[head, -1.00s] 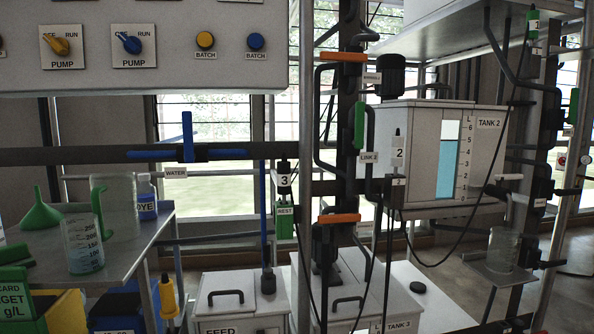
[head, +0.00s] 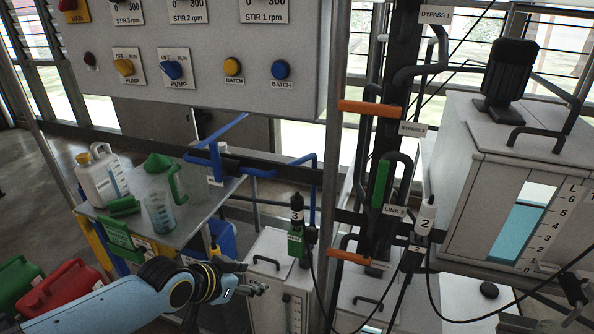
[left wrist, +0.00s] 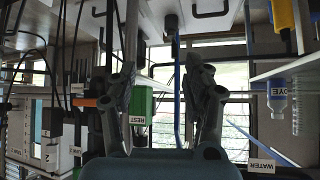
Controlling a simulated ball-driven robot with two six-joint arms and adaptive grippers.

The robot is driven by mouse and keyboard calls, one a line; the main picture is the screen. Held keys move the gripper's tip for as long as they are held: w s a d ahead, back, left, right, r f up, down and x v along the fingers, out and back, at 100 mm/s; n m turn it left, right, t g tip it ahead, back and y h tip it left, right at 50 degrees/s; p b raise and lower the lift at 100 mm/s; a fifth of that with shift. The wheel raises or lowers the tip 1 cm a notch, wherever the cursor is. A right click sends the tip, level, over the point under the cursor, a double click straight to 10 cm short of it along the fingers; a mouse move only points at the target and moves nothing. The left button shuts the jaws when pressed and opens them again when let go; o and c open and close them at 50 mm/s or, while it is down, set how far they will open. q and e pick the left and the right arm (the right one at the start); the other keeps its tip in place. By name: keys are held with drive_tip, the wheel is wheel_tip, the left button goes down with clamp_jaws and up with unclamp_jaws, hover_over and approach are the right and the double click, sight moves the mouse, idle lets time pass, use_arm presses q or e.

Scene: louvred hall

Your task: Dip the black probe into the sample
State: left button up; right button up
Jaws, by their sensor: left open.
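A black probe (head: 297,205) marked 3 stands upright in the green REST holder (head: 296,243), with a black cable beside it. My left gripper (head: 257,283) is open and empty, below and left of the holder, in front of the white tank cabinet. In the left wrist view, where the scene shows upside down, the open fingers (left wrist: 165,85) show with the green holder (left wrist: 142,105) behind, close to the left finger. The probe is not clear there. A beaker (head: 158,212) with bluish liquid stands on the bench; I cannot tell whether it is the sample. My right gripper is not in view.
A second probe (head: 424,218) marked 2 hangs at right. The control panel (head: 210,60) overhangs the bench (head: 205,205). Blue pipes (head: 262,172) run behind the holder. Orange and green handles and black pipes stand right of it. Red and green cans (head: 62,292) are lower left.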

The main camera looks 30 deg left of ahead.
use_arm(q)
drive_tip(key=m+t+h+p, duration=0.1)
drive_tip(key=t+p, duration=0.1)
drive_tip(key=p, duration=0.3)
approach(293, 211)
drive_tip(key=w, duration=0.1)
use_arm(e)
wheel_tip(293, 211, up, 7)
use_arm(q)
drive_tip(key=shift+h, duration=0.3)
drive_tip(key=b+x, duration=0.3)
drive_tip(key=x, duration=0.1)
drive_tip(key=b+x, duration=0.4)
drive_tip(key=x, duration=0.1)
drive_tip(key=shift+s+a+f, duration=0.15)
drive_tip(key=shift+a+f, duration=0.05)
drive_tip(key=shift+f, duration=0.15)
drive_tip(key=shift+w+d+f+b, duration=0.1)
drive_tip(key=shift+w+f+b, duration=0.2)
drive_tip(key=shift+w, duration=0.3)
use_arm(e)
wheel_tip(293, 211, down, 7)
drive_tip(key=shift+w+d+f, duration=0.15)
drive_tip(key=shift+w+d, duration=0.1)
use_arm(q)
drive_tip(key=shift+r, duration=0.1)
clamp_jaws()
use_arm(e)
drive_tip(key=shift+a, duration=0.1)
